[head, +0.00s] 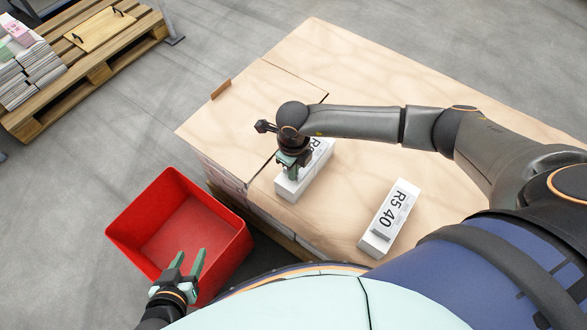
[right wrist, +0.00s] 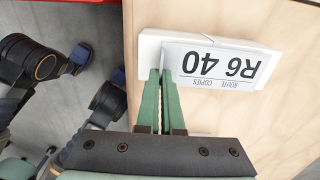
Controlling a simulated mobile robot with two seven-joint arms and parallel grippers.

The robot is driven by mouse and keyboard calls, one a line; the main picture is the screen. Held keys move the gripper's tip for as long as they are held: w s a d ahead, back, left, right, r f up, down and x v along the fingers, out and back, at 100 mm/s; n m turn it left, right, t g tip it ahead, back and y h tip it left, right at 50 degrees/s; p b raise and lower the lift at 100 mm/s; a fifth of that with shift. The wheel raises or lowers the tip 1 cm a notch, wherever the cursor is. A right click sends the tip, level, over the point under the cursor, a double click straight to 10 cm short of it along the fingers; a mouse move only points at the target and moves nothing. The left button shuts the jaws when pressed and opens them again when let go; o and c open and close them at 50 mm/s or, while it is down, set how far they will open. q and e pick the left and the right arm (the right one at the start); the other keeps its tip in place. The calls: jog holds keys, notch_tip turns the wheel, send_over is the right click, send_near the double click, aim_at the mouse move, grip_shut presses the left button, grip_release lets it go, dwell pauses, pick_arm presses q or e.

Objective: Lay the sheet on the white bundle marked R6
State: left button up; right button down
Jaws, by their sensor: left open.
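The white bundle marked R6 (head: 292,188) lies on the wooden table top, partly hidden by my right gripper (head: 288,172). In the right wrist view the white bundle (right wrist: 150,45) lies beneath a printed sheet (right wrist: 215,65) reading R6 40, route, copies. The sheet lies over the bundle's top, roughly in line with it. My right gripper (right wrist: 163,73) has its green fingers close together at the sheet's end and looks shut on its edge; whether the sheet fully touches the bundle is unclear. My left gripper (head: 190,262) is open and empty, over the red bin's near side.
A second white bundle marked R5 40 (head: 390,220), with a small grey piece on it, lies right of R6. The red bin (head: 232,245) stands on the floor beside the table (head: 400,80). A pallet (head: 102,72) with paper stacks is at upper left.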

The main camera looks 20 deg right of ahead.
jog(key=shift+f+b, duration=0.55)
jog(key=shift+f, duration=0.1)
jog(key=c, duration=1)
grip_release()
jog(key=shift+r, duration=0.1)
notch_tip(320, 180, up, 12)
jog(key=p, duration=0.1)
jog(key=shift+r+p, duration=0.25)
jog(key=shift+p, duration=0.15)
